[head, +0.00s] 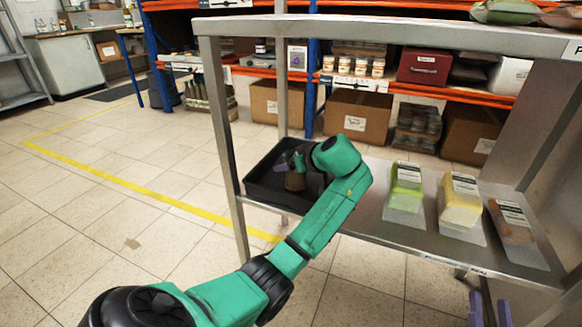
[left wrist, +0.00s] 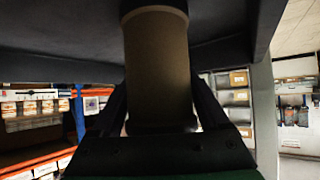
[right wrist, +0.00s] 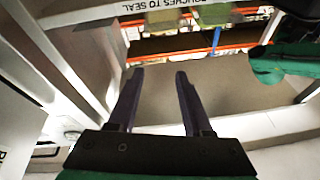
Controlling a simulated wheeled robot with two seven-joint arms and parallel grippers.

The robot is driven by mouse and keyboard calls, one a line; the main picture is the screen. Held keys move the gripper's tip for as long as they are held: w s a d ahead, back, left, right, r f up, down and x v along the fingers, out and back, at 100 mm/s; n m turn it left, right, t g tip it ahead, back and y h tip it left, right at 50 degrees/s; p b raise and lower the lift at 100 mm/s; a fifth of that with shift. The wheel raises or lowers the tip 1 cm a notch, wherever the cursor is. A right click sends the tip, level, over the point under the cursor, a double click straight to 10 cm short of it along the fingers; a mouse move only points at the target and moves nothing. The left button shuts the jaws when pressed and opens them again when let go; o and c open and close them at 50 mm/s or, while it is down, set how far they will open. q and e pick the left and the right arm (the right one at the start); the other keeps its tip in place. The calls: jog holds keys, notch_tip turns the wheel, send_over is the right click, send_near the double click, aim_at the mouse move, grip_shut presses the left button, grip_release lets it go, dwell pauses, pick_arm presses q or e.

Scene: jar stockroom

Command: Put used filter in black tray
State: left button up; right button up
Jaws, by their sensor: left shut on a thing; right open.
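The used filter, a brown cylinder (head: 295,182), is in my left gripper (head: 290,163), at the black tray (head: 258,197). In the left wrist view the filter (left wrist: 158,70) stands between the fingers, with the dark tray (left wrist: 75,60) around its far end. I cannot tell whether it touches the tray floor. The tray sits at the left end of the steel table's lower shelf. My forearm hides part of the tray. My right gripper (head: 488,308) is open and empty at the lower right; its two fingers (right wrist: 158,95) stand apart in the right wrist view.
Green (head: 406,188), yellow (head: 461,202) and brown (head: 511,222) pouches lie on the lower shelf right of my arm. A steel top shelf (head: 390,33) and a front leg (head: 222,130) frame it. Orange racking with cardboard boxes (head: 357,112) stands behind.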

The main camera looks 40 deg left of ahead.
jog(key=shift+r, duration=0.4)
pick_arm(q)
jog(key=o, duration=1.4)
jog(key=shift+f, duration=0.1)
pick_arm(e)
jog(key=shift+w, duration=0.1)
